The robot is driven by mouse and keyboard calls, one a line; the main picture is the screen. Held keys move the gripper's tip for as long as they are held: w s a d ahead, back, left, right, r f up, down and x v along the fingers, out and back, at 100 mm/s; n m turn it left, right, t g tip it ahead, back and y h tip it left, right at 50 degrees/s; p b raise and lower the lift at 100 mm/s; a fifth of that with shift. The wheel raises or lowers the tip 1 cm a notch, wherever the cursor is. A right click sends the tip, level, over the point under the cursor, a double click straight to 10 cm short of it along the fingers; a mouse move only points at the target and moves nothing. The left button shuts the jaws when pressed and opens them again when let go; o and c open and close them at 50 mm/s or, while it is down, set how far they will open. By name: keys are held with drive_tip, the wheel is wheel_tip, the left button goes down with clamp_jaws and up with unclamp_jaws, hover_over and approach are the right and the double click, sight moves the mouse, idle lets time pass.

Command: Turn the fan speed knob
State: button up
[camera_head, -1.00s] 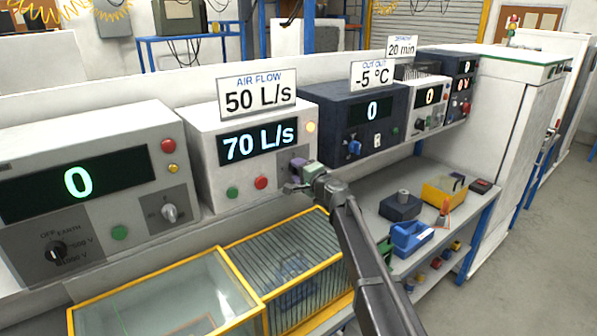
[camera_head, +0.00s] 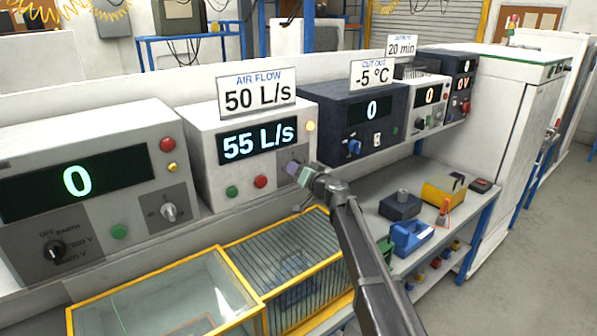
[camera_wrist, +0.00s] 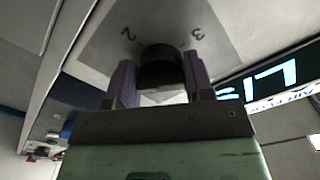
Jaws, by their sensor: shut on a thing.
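The fan speed knob (camera_wrist: 160,68) is a dark round knob on a grey plate marked 2 and 3 in the wrist view. My gripper (camera_wrist: 160,82) is shut on it, one purple-grey finger on each side. In the head view my gripper (camera_head: 296,170) covers the knob at the lower right of the white air flow unit (camera_head: 205,150). The unit's display (camera_head: 258,141) reads 55 L/s. The sign (camera_head: 257,93) above it reads AIR FLOW 50 L/s.
A green button (camera_head: 232,192) and a red button (camera_head: 261,182) sit left of my gripper. A dark unit (camera_head: 330,115) stands close on the right. A yellow-framed box (camera_head: 230,262) lies below. The shelf holds a blue bin (camera_head: 409,238).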

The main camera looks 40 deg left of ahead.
drive_tip(key=shift+n, duration=0.9)
drive_tip(key=o, duration=0.9)
drive_tip(key=shift+d, duration=0.1)
drive_tip(key=v, duration=1)
drive_tip(key=shift+s+d, duration=0.1)
drive_tip(key=shift+d, duration=0.2)
idle(0.5)
